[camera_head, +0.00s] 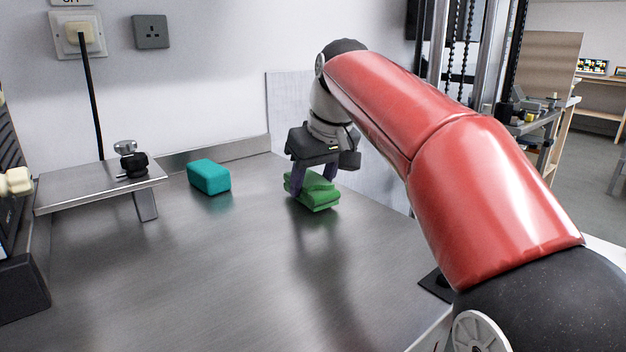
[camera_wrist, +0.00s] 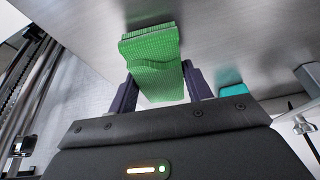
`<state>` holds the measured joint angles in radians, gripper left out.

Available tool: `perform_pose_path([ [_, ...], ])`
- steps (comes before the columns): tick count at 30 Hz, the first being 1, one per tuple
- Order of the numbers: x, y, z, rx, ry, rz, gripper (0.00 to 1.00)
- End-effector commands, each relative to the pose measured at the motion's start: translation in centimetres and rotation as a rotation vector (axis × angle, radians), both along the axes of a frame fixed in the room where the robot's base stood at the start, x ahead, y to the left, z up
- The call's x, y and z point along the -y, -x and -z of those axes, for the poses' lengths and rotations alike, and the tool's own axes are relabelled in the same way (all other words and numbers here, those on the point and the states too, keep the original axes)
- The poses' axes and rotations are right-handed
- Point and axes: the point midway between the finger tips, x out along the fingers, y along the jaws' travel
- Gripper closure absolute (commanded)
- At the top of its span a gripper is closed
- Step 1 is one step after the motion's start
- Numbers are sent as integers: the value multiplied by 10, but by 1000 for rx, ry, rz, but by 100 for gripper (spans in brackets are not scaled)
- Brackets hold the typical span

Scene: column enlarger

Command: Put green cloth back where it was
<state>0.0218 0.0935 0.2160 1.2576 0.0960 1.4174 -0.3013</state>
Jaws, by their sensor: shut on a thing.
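The green cloth (camera_head: 316,194) is a folded, textured pad at the right part of the metal worktop (camera_head: 250,270). My gripper (camera_head: 314,180) comes down on it from above, with one finger on each side. In the wrist view the green cloth (camera_wrist: 154,62) sits between the two fingers of my gripper (camera_wrist: 160,88), which are shut on it. The cloth is at or just above the worktop; I cannot tell whether it touches. Part of its top is hidden behind the fingers in the head view.
A teal block (camera_head: 209,177) lies to the left on the worktop. A raised metal shelf (camera_head: 95,189) with a black knob (camera_head: 133,163) stands at the far left. A wall and upstand bound the back. The front middle of the worktop is clear.

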Motion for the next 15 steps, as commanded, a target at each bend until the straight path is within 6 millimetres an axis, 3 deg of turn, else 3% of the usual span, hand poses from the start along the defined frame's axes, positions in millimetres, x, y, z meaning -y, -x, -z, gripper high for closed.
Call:
perform_pose_path([
  [14, 0, 0, 9, 0, 0, 0, 69],
  [15, 0, 0, 8, 0, 0, 0, 45],
])
